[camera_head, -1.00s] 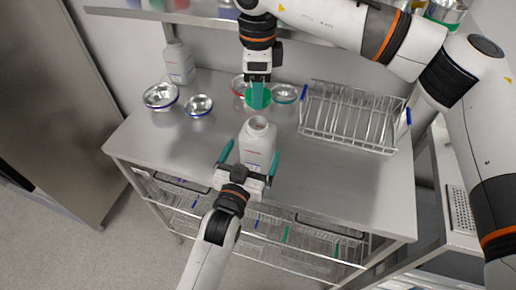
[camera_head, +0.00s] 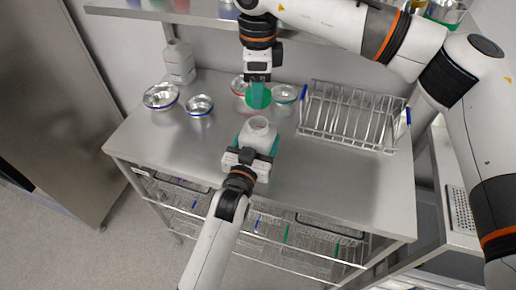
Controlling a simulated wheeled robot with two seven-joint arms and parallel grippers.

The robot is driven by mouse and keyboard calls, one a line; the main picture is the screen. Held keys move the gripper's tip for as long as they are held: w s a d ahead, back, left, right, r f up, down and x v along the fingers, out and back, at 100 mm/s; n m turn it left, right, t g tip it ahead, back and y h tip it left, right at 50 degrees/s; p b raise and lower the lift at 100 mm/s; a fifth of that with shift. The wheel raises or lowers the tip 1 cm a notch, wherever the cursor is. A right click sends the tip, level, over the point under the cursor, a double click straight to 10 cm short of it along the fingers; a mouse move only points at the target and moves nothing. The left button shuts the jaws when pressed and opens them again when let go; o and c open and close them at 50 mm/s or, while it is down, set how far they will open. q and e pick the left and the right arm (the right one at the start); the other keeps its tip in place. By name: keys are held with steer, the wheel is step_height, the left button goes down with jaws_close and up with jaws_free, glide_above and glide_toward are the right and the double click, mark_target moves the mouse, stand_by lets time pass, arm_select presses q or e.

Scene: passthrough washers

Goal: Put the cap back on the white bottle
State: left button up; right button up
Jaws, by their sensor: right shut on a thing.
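The white bottle (camera_head: 257,130) stands on the steel table with its round mouth uncovered and facing up. My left gripper (camera_head: 256,145) reaches in from the front, with its teal fingers on both sides of the bottle. Its palm hides the bottle's lower body, and I cannot tell whether the fingers touch the sides. My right gripper (camera_head: 258,90) points down behind and above the bottle. It is shut on a green cap (camera_head: 258,99), which is apart from the bottle's mouth.
A second white bottle (camera_head: 180,63) stands at the back left. Metal bowls (camera_head: 160,96) (camera_head: 199,105) sit on the left, and others (camera_head: 284,93) sit behind the cap. A wire rack (camera_head: 350,116) stands on the right. The table's front right (camera_head: 340,190) is clear.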

arm_select(q)
steer(key=c, duration=0.4)
arm_select(e)
glide_above(258, 123)
steer(key=shift+f, duration=2.5)
steer(key=shift+f, duration=0.9)
steer(key=shift+f, duration=0.55)
